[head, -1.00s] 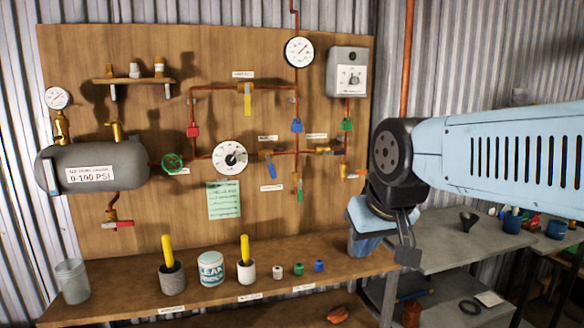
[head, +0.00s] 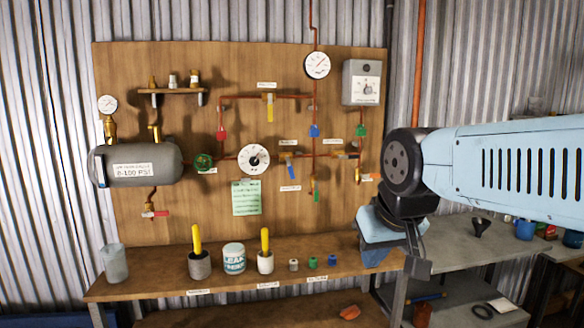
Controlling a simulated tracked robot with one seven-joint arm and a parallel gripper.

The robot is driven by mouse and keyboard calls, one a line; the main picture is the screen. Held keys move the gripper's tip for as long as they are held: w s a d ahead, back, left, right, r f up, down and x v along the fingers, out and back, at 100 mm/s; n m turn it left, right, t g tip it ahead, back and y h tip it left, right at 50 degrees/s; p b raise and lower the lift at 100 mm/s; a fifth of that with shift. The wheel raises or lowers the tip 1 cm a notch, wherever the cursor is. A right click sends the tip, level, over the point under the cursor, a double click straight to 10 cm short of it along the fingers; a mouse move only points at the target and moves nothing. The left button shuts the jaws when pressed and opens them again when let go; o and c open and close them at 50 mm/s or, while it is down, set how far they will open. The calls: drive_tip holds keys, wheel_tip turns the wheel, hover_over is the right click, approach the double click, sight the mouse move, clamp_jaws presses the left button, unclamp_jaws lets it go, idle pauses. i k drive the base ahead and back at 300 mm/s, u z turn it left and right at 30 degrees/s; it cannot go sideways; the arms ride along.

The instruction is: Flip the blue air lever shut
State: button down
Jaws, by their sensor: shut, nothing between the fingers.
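The blue lever (head: 291,167) is on the copper pipework of the wooden board, just right of the large white dial. Its handle hangs down at a slant from the pipe. A blue tag (head: 314,130) hangs above and to the right of it. My gripper (head: 417,264) is shut and empty, pointing down in front of the bench's right end. It is well to the right of the lever and below it, touching nothing that I can see.
The board (head: 140,215) also carries a grey tank (head: 150,173), a green wheel (head: 203,161), a yellow lever (head: 270,105) and a grey switch box (head: 361,82). The wooden bench (head: 130,288) below holds cups and small caps. A grey table (head: 455,258) stands right.

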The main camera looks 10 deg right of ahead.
sight(291, 174)
drive_tip(key=u, duration=0.05)
drive_tip(key=i, duration=0.9)
drive_tip(key=z, duration=0.1)
